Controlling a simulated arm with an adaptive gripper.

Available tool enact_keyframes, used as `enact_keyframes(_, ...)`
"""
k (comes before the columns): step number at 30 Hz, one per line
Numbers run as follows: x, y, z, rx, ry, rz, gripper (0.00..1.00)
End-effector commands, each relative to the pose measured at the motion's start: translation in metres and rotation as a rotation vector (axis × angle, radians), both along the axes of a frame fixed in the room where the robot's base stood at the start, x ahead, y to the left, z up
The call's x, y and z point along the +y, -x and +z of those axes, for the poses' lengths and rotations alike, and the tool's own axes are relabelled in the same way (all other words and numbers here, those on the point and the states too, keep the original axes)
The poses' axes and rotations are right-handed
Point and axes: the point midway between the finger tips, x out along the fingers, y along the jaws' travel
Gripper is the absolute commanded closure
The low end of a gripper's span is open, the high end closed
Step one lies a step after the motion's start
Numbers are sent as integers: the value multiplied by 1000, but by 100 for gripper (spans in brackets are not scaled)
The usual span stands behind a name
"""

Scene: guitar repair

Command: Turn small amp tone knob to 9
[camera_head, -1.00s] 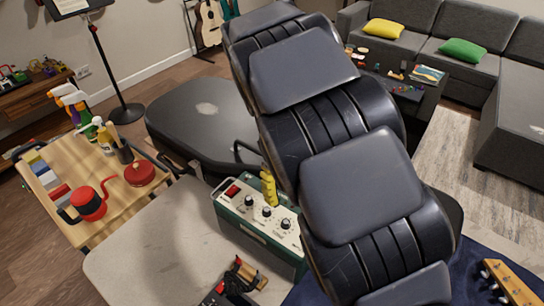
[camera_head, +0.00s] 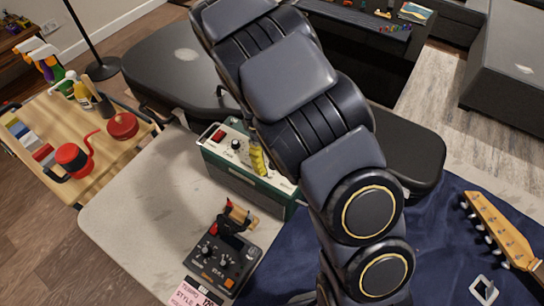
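The small amp (camera_head: 238,181) is a dark green box with a cream top panel, standing near the far edge of the grey worktop. My arm hides the panel's right part. The knob labels and settings are too small to read.
A black pedal (camera_head: 222,262) lies in front of the amp, with a red and wooden tool (camera_head: 235,220) beside it. A black case (camera_head: 180,70) is behind the amp. A guitar headstock (camera_head: 500,232) lies on the blue cloth at right. The worktop left of the amp is clear.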

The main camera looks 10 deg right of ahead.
Motion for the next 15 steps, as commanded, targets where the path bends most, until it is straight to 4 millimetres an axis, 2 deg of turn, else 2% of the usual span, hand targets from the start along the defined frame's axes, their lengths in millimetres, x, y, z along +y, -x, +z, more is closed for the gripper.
enact_keyframes(5, 0, 0, 0, -1, -1, 0, 52)
enact_keyframes(9, 0, 0, 0, -1, -1, 0, 100)
enact_keyframes(15, 0, 0, 0, 0, 0, 0, 100)
